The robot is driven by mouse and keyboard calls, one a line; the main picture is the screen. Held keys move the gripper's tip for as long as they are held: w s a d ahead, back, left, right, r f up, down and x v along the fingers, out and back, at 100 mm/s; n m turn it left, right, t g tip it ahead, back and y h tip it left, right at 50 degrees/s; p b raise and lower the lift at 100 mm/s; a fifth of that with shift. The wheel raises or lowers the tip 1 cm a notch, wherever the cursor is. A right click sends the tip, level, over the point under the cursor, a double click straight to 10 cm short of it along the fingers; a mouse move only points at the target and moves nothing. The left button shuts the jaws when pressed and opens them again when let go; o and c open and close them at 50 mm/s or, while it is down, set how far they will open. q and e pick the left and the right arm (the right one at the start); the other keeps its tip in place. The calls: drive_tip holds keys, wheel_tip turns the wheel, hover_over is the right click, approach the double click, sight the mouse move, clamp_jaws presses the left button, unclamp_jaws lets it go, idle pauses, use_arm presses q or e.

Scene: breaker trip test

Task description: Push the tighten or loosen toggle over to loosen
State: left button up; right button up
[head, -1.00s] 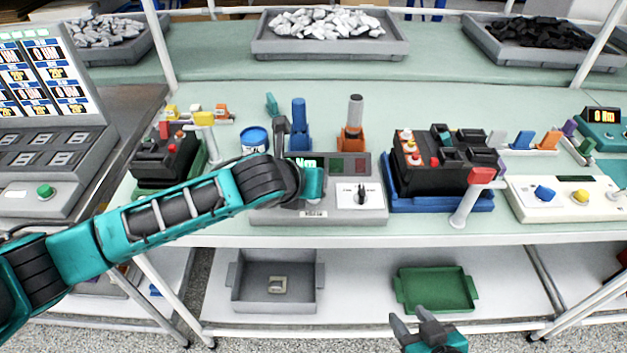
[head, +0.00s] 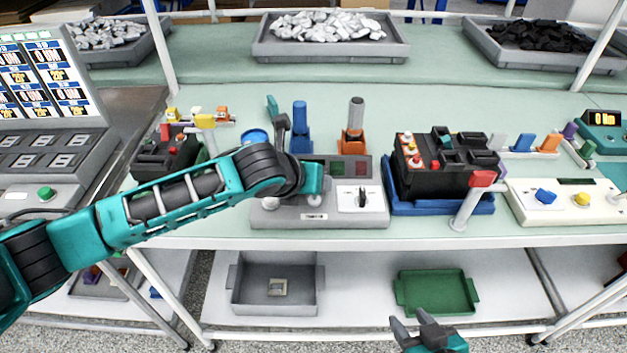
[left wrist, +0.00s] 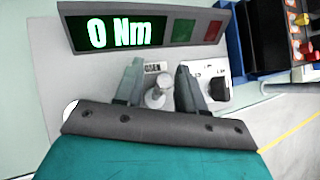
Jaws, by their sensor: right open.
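The grey torque console (head: 372,216) stands at the front edge of the bench. In the left wrist view its display (left wrist: 116,31) reads 0 Nm. A metal toggle (left wrist: 154,97) stands in front of a partly covered label (left wrist: 155,67) that shows "OOSEN". My left gripper (left wrist: 158,68) is open, with one finger on each side of the toggle and a visible gap. I cannot tell which way the toggle leans. In the head view my left wrist hides the display and the fingers. My right gripper (head: 410,318) is open and empty, low in front of the bench.
A dial (head: 361,198) sits on the console's right part. A black battery-like unit (head: 440,165) in a blue tray (head: 440,207) stands just right. A red-topped post (head: 472,200) stands beside it. A grey bin (head: 302,290) and green tray (head: 436,291) lie on the lower shelf.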

use_arm(q)
drive_tip(key=shift+s, duration=0.1)
drive_tip(key=v, duration=1.2)
drive_tip(key=shift+s+r, duration=0.2)
drive_tip(key=shift+r, duration=0.15)
drive_tip(key=shift+a, duration=0.1)
drive_tip(key=s+d+f+n+h, duration=0.1)
drive_tip(key=s+d+f+n, duration=0.15)
drive_tip(key=s+n, duration=0.45)
drive_tip(key=s+a+f+n+g+y, duration=0.25)
drive_tip(key=s+a+f+n, duration=0.55)
drive_tip(key=n, duration=0.7)
drive_tip(key=s+a+f+n+g+y, duration=0.1)
drive_tip(key=s+a+f+n+y, duration=0.35)
drive_tip(key=a+n, duration=0.7)
drive_tip(key=w+d+f+n+t+h, duration=0.2)
drive_tip(key=w+d+f+t+h, duration=0.1)
drive_tip(key=f+t, duration=0.4)
wheel_tip(320, 180, down, 2)
drive_tip(key=w+d, duration=0.1)
drive_tip(key=w, duration=0.1)
drive_tip(key=shift+w+d+f, duration=0.15)
drive_tip(key=shift+w+f, duration=0.05)
drive_tip(key=shift+w, duration=0.05)
